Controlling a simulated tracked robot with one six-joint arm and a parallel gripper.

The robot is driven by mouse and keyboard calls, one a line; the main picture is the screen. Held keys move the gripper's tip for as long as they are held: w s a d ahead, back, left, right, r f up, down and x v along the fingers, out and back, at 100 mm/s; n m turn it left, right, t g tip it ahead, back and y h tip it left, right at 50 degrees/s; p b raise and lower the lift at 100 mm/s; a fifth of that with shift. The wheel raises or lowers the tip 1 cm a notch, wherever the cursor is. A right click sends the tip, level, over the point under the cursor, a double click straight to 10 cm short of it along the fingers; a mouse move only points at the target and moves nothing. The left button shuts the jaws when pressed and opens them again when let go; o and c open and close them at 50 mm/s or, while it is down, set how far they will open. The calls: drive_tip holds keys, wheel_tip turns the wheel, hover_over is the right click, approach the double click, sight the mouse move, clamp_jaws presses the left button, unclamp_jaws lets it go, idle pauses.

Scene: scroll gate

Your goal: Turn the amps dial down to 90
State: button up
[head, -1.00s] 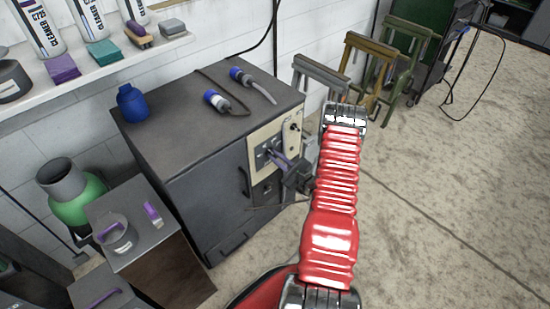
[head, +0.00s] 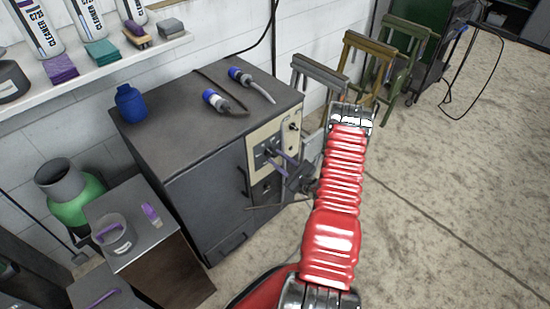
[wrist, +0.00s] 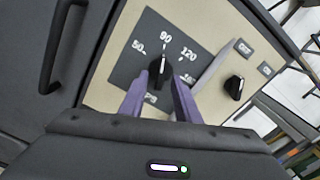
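The amps dial (wrist: 159,73) is a black knob on a dark scale plate marked 50, 90, 120 and a higher, partly hidden number. Its white line points up, roughly at the 90 mark. In the head view the cream panel (head: 284,129) is on the front of the grey welding machine (head: 200,150). My gripper (wrist: 160,85) has two purple fingers, one on each side of the knob, with gaps showing between them and it. It also shows in front of the panel in the head view (head: 284,156). The right finger covers part of the scale.
A second, smaller black knob (wrist: 234,87) sits right of the dial on the same panel. A dark handle (wrist: 62,45) stands out on the left. Blue-ended plugs (head: 216,101) lie on the machine's top. Open concrete floor (head: 440,200) lies to the right.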

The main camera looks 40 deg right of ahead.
drive_tip(key=s, duration=1.1)
drive_tip(key=shift+s, duration=0.25)
drive_tip(key=shift+d, duration=0.1)
